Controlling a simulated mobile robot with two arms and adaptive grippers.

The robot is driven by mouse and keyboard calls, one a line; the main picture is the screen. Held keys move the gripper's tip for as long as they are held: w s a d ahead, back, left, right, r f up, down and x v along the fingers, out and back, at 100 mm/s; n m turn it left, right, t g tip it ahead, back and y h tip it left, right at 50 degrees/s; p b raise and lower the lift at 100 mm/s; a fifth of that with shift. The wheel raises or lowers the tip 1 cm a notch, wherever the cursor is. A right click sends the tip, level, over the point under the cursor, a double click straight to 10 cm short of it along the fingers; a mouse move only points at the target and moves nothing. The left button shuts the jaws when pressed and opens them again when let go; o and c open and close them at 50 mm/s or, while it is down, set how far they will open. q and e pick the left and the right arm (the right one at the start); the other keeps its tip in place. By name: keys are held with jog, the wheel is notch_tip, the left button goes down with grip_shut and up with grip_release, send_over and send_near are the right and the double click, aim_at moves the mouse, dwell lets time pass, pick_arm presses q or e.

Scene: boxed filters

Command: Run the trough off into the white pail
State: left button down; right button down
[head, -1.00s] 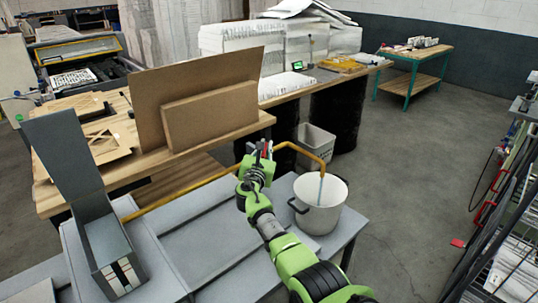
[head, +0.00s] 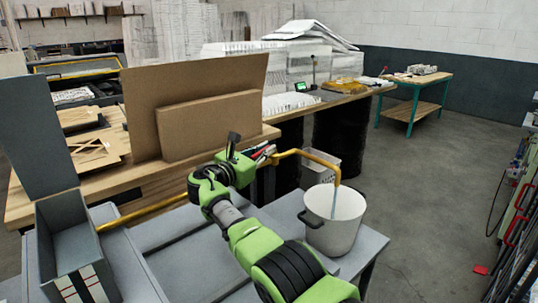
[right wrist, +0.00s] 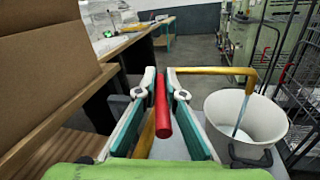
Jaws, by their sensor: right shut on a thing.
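The white pail (head: 334,220) stands upright on the grey bench's right end, with a dark handle. A yellow pipe (head: 295,153) bends over it, and a thin bluish stream (head: 335,200) falls from its end into the pail. The pail also shows in the right wrist view (right wrist: 225,112). My right gripper (head: 264,153) is shut on a red lever (right wrist: 162,112) at the pipe, seen between the fingers in the right wrist view. An open grey box (head: 45,245) stands at left; I cannot tell whether it is the trough. My left gripper is not in view.
A wooden bench (head: 180,165) with brown boards (head: 205,125) stands behind the pipe. Wire racks (right wrist: 300,90) are at right. The floor (head: 425,200) right of the pail is clear.

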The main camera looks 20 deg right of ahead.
aim_at(252, 156)
jog(key=shift+w+a+r, duration=0.1)
jog(key=shift+r, duration=0.15)
jog(key=c, duration=2.1)
grip_release()
jog(key=shift+c, duration=0.2)
jog(key=shift+w+f, duration=0.1)
jog(key=shift+f, duration=0.05)
jog(key=v, duration=0.7)
jog(key=shift+a, duration=0.3)
